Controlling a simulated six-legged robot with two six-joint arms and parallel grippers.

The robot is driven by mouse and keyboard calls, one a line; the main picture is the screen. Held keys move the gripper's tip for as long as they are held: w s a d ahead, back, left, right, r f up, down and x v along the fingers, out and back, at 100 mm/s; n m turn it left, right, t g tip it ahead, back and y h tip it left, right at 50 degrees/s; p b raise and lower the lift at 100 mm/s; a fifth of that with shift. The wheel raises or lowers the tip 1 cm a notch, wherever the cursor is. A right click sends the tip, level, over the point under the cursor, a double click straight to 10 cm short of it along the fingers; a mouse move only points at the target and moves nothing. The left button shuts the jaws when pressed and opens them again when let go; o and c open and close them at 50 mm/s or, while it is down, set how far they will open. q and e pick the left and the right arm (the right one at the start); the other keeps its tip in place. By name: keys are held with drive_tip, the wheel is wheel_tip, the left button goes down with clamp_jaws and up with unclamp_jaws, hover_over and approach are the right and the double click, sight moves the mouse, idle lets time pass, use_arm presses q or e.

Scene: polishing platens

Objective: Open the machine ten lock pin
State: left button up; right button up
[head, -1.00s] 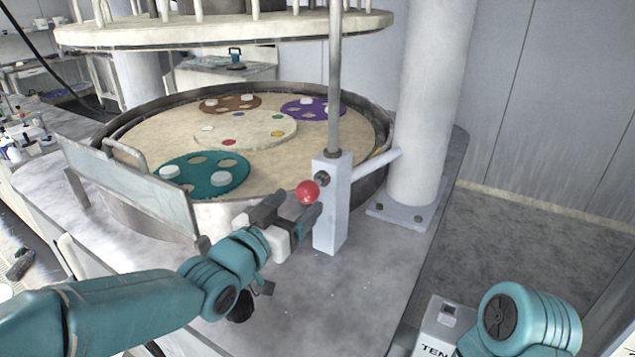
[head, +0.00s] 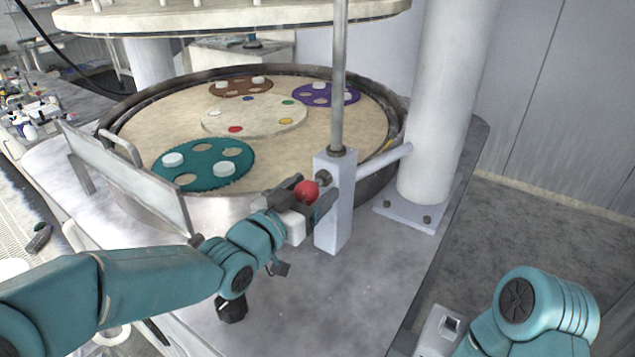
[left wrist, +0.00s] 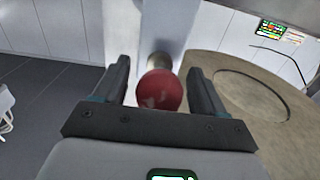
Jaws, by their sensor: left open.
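The lock pin has a round red knob (head: 306,191) on a short metal stem at the upper side of a white upright block (head: 333,215). A grey vertical rod (head: 339,90) rises from that block. My left gripper (head: 311,188) is open with its fingers on either side of the knob. In the left wrist view the red knob (left wrist: 159,91) sits between the two open fingers (left wrist: 162,82), with gaps showing on both sides. My right arm (head: 540,315) shows at the lower right; its gripper is out of view.
The round basin (head: 115,120) holds a teal disc (head: 205,163), a brown disc (head: 240,87) and a purple disc (head: 325,94). A thick white column (head: 440,110) stands right of the block. A clear panel (head: 125,178) stands at the left. The upper platen (head: 240,17) hangs above.

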use_arm(q)
drive_tip(key=shift+w+d, duration=0.2)
drive_tip(key=shift+w, duration=0.1)
drive_tip(key=shift+s, duration=0.15)
use_arm(e)
drive_tip(key=shift+w+d+r, duration=0.15)
drive_tip(key=shift+w+d, duration=0.15)
drive_tip(key=shift+w, duration=0.05)
